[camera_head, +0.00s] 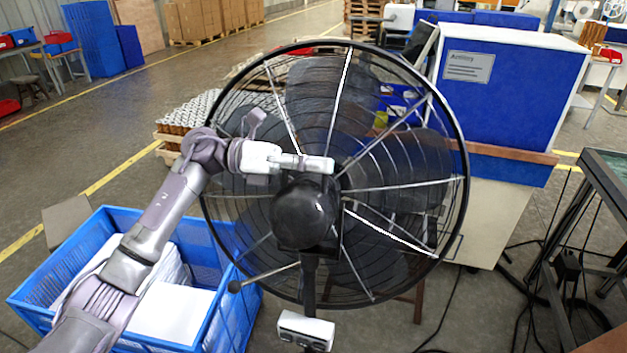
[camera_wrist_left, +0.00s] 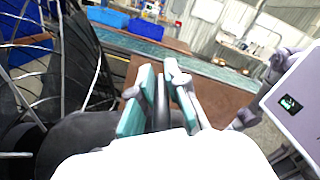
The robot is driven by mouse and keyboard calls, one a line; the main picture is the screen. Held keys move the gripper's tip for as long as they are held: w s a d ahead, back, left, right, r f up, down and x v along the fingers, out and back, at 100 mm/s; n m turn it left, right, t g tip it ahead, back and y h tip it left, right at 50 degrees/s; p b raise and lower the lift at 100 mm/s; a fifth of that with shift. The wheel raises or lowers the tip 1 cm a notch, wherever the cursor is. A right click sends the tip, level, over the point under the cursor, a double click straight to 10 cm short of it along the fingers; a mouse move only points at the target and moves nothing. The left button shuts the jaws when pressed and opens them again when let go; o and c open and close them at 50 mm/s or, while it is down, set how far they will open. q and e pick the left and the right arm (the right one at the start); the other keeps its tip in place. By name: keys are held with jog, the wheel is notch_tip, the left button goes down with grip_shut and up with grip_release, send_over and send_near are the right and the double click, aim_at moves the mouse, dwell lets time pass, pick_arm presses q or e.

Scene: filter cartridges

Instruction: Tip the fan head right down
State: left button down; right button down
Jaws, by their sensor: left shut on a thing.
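The fan head (camera_head: 303,215) stands in the middle of the head view. Its dark round hub faces me, and its large black wire cage (camera_head: 459,180) is near upright. A dark pole (camera_head: 309,285) carries it from below. My left gripper (camera_head: 328,164) reaches in from the left, just above the hub. In the left wrist view its teal-padded fingers (camera_wrist_left: 153,100) are closed around a thin dark bar (camera_wrist_left: 161,103), which looks like part of the fan head. The bar's ends are hidden. My right gripper is in neither view.
A blue crate (camera_head: 232,325) with white contents stands at the lower left, near the cage. A blue and white cabinet (camera_head: 500,85) stands behind the fan at right. A dark metal frame (camera_head: 590,195) is at far right. Open floor lies at left.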

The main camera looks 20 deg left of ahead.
pick_arm(q)
jog(key=shift+w+r+n, duration=0.1)
jog(key=shift+w+n, duration=0.15)
jog(key=shift+n, duration=0.05)
jog(key=c, duration=1.4)
grip_release()
jog(key=shift+o, duration=1)
jog(key=a, duration=1.2)
jog(key=shift+s, duration=0.4)
